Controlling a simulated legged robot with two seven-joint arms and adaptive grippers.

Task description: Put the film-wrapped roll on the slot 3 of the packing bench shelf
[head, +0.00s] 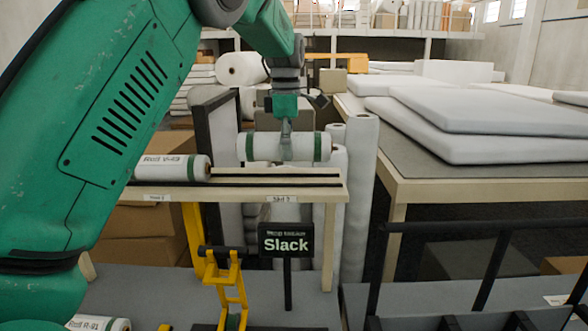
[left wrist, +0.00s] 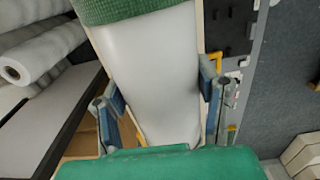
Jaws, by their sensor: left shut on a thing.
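A white roll with green end bands (head: 262,147), apparently the film-wrapped roll, is held level above the right part of the bench shelf (head: 235,184). My left gripper (head: 286,143) is shut on it from above, around its middle. In the left wrist view the smooth roll (left wrist: 155,70) lies between the two fingers of the gripper (left wrist: 163,108). A small label (head: 282,199) on the shelf front below the roll is hard to read, perhaps a slot number. My right gripper is not in view.
A labelled roll (head: 172,168) lies on the shelf's left part, another (head: 98,323) at lower left. A "Slack" sign (head: 286,244) and yellow stand (head: 230,283) are below the shelf. Tall white rolls (head: 359,190) stand behind; a table with white slabs (head: 490,120) is right.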

